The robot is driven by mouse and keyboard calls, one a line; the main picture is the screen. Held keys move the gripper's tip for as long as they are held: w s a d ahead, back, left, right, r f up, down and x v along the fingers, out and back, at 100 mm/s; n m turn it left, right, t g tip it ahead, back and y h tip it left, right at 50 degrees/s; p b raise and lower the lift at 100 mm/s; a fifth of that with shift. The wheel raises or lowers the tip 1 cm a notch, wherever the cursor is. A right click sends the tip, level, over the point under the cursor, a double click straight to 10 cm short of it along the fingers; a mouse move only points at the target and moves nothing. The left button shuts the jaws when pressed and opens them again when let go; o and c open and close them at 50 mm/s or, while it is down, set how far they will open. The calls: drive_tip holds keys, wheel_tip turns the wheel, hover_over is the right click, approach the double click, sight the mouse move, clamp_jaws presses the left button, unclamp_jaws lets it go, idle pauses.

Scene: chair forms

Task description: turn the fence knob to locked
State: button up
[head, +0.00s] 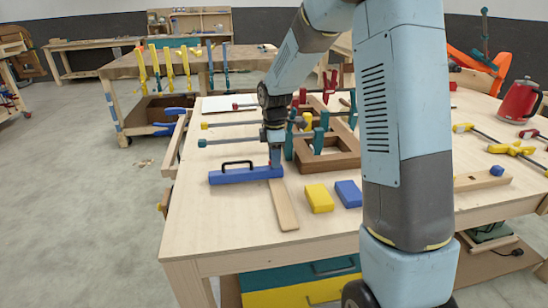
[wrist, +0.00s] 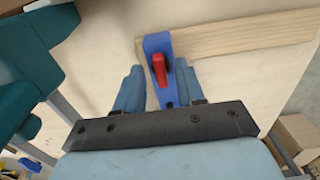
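The red knob (wrist: 159,70) sits on top of a blue fence block (wrist: 153,43) in the wrist view. Its lever lies roughly along the block, slightly tilted. My gripper (wrist: 159,83) is open, with one blue finger on each side of the block and knob; I see no firm grip on the knob. In the head view my gripper (head: 276,160) points down at the right end of a long blue fence bar (head: 230,177) with a black handle. The knob is hidden there. A wooden strip (head: 284,206) runs from that end toward the table's front edge.
A yellow block (head: 319,198) and a blue block (head: 348,194) lie right of the strip. A wooden frame with clamps (head: 337,161) stands close behind my gripper. A red kettle (head: 518,101) is far right. The table's front left (head: 220,220) is clear.

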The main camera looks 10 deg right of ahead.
drive_tip(key=shift+c, duration=0.2)
clamp_jaws()
drive_tip(key=shift+m, duration=0.3)
drive_tip(key=m, duration=0.3)
drive_tip(key=shift+m, duration=0.3)
drive_tip(key=m, duration=0.4)
drive_tip(key=shift+m, duration=0.3)
drive_tip(key=m, duration=0.4)
drive_tip(key=shift+m, duration=2.5)
